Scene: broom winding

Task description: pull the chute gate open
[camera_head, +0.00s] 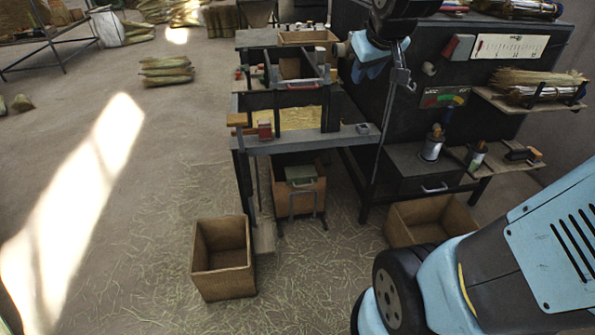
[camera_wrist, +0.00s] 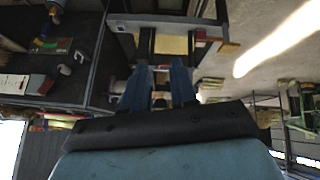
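The chute bench (camera_head: 310,140) stands in the middle of the head view, with dark rails, a grey front beam and yellow straw (camera_head: 303,117) showing between them. A dark crossbar (camera_head: 295,84) spans the rails; I cannot tell for sure which part is the chute gate. My gripper (camera_wrist: 160,77) has its two blue fingers apart with nothing between them. In the wrist view its fingers point towards the bench, whose straw bed also shows (camera_wrist: 170,44). In the head view my wrist is at the top, right of the bench; the fingertips are hard to make out there.
A dark panel (camera_head: 440,100) with shelves and bundles stands close on the right. A tall grey post (camera_head: 382,125) rises beside the bench. Open boxes stand on the floor at the front (camera_head: 222,260) and right (camera_head: 430,218). The left floor is mostly clear.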

